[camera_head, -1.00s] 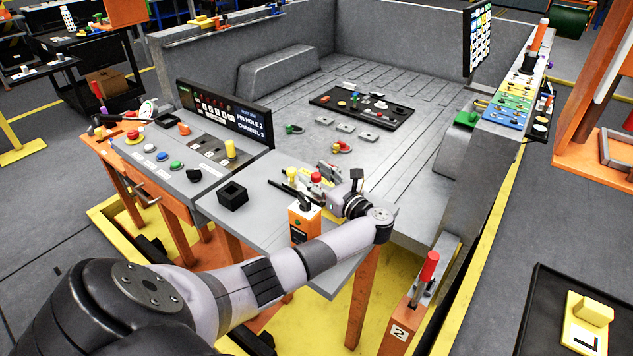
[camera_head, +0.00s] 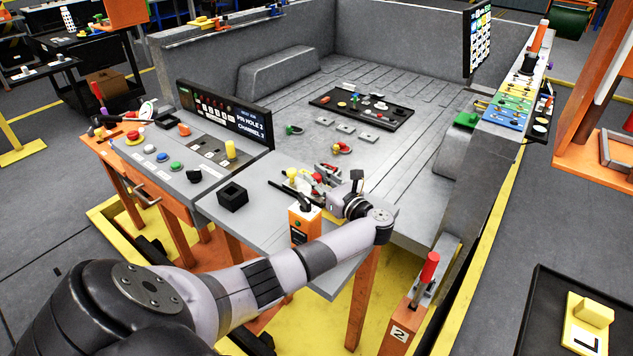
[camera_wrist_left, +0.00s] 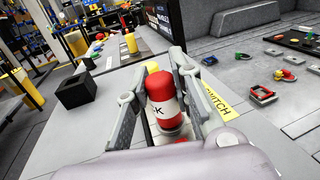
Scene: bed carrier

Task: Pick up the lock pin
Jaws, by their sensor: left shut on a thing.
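The lock pin (camera_wrist_left: 163,102) is red with a white band; the letter K shows on the band in the left wrist view. It stands between the two fingers of my left gripper (camera_wrist_left: 158,92), which is shut on it. In the head view my left gripper (camera_head: 316,182) is over the grey side table (camera_head: 262,212), with a little of the red pin showing among the fingers. The lower end of the pin is partly hidden by the gripper body, so I cannot tell whether it is clear of the table. My right gripper is not in view.
A black square socket block (camera_head: 233,196) stands left of the gripper, and an orange box (camera_head: 304,226) stands close in front. A control panel (camera_head: 205,150) is to the left.

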